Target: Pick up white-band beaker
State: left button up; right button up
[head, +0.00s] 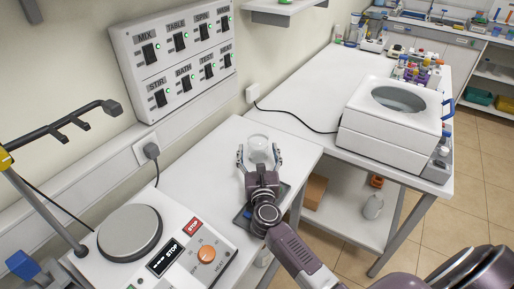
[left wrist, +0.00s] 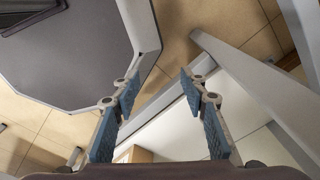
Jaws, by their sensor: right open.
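A clear glass beaker (head: 258,144) stands on the left white table, near its back end. Its band is too small and partly hidden to make out clearly. My right gripper (head: 259,158) is open, with one finger on either side of the beaker. I cannot tell whether the fingers touch the glass. The lower part of the beaker is hidden behind the gripper. My left gripper (left wrist: 160,88) shows in the left wrist view, open and empty, above the floor and away from the beaker.
A hot plate stirrer (head: 130,233) with a stand stands at the front left. A dark flat item (head: 243,219) lies partly under my right arm. A white bath (head: 395,120) stands on the right table. A switch panel (head: 176,55) hangs on the wall. Table room lies right of the beaker.

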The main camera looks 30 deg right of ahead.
aim_at(257, 134)
jog(key=x, duration=0.2)
jog(key=p+x, duration=0.1)
jog(key=x, duration=0.1)
jog(key=shift+w+d+r, duration=0.2)
jog(key=shift+d, duration=0.1)
jog(key=shift+w+f, duration=0.1)
jog(key=shift+w, duration=0.15)
jog(key=shift+d, duration=0.1)
pick_arm(q)
jog(key=shift+w+r, duration=0.5)
jog(key=shift+r, duration=0.1)
pick_arm(e)
jog(key=c, duration=1.3)
